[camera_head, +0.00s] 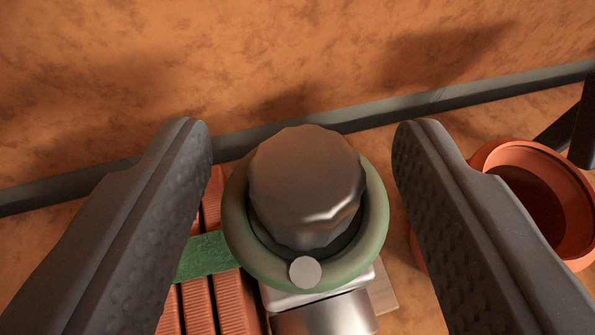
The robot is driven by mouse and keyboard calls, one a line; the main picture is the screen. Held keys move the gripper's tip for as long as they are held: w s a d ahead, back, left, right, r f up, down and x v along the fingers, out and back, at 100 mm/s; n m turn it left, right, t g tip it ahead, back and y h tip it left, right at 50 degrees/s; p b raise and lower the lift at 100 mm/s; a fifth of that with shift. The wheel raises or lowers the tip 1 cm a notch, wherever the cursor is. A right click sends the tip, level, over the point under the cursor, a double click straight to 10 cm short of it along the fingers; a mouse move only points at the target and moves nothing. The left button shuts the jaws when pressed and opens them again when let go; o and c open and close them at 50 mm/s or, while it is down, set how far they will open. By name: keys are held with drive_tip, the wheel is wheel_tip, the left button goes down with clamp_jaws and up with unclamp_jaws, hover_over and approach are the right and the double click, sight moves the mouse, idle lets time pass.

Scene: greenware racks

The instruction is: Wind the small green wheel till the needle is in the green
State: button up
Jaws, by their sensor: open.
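The small green wheel (372,232) is in the middle of the head camera view, a pale green ring around a faceted grey metal knob (306,185). A light round spot (305,272) shows on the ring's near side. Below it is a metal body with a cylindrical part (325,316). My gripper (302,135) is open, with one dark finger to the left of the wheel and the other to its right. A gap shows between the wheel and the right finger, and the left finger also looks clear of it. No gauge or needle is visible.
Ribbed terracotta pieces (198,305) and a green strip (206,256) lie left of the wheel, partly behind the left finger. A terracotta pot (490,155) stands at the right, close to the right finger. A grey rail (455,98) runs along the brown wall behind.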

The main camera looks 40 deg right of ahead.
sight(313, 259)
drive_tip(key=shift+r, duration=0.35)
drive_tip(key=shift+s+r+b, duration=0.2)
drive_tip(key=shift+r+b, duration=0.1)
drive_tip(key=shift+r, duration=0.35)
drive_tip(key=shift+s+r+b, duration=0.15)
drive_tip(key=shift+r+b, duration=0.15)
drive_tip(key=shift+r, duration=0.3)
drive_tip(key=s+r+b, duration=0.1)
drive_tip(key=s+b, duration=0.2)
drive_tip(key=s, duration=1.2)
drive_tip(key=shift+s+r, duration=0.15)
drive_tip(key=shift+r, duration=0.05)
